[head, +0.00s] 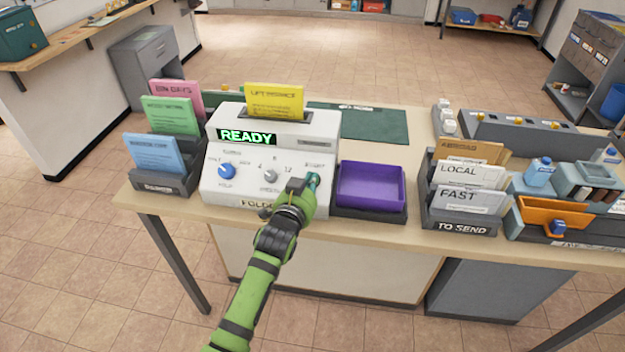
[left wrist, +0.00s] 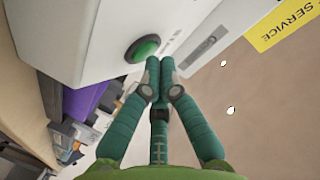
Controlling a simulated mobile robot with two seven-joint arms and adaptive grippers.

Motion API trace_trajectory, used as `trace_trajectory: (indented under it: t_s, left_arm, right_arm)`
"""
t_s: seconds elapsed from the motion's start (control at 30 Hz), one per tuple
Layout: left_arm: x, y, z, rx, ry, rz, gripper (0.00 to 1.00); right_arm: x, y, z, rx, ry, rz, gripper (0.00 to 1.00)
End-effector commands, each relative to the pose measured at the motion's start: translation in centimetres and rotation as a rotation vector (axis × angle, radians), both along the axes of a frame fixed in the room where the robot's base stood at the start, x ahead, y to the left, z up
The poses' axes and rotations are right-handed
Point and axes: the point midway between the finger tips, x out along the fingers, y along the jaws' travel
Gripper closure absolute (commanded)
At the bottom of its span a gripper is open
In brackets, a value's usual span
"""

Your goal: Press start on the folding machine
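The white folding machine (head: 228,187) stands on the table. Its display (head: 247,137) reads READY in green, and a yellow sheet (head: 274,101) stands in its top slot. Its front has a blue knob (head: 227,171) and a grey knob (head: 270,176). My left gripper (head: 310,182) is at the right part of this front, just below a small label, and hides most of the button there. In the left wrist view a round green button (left wrist: 143,48) shows just left of the fingertips (left wrist: 160,62), which are together with nothing between them. I cannot tell whether they touch it. My right gripper is out of view.
A purple tray (head: 370,186) sits right of the machine. A rack of pink, green and blue papers (head: 157,180) stands to its left. A TO SEND letter rack (head: 460,222) and an orange holder (head: 555,215) are farther right. A dark green mat (head: 372,124) lies behind.

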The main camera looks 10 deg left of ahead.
Motion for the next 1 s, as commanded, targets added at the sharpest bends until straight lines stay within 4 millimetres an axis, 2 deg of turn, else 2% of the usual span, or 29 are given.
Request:
trace_trajectory:
  t_s: [0.77,1.0]
  left_arm:
    - [0.37,-0.01,-0.59,0.0,0.001,0.0,1.0]
    - [0.13,0.0,-0.09,0.0,0.002,0.0,1.0]
  right_arm:
    - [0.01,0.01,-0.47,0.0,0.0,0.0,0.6]
    - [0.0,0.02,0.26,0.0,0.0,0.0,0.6]
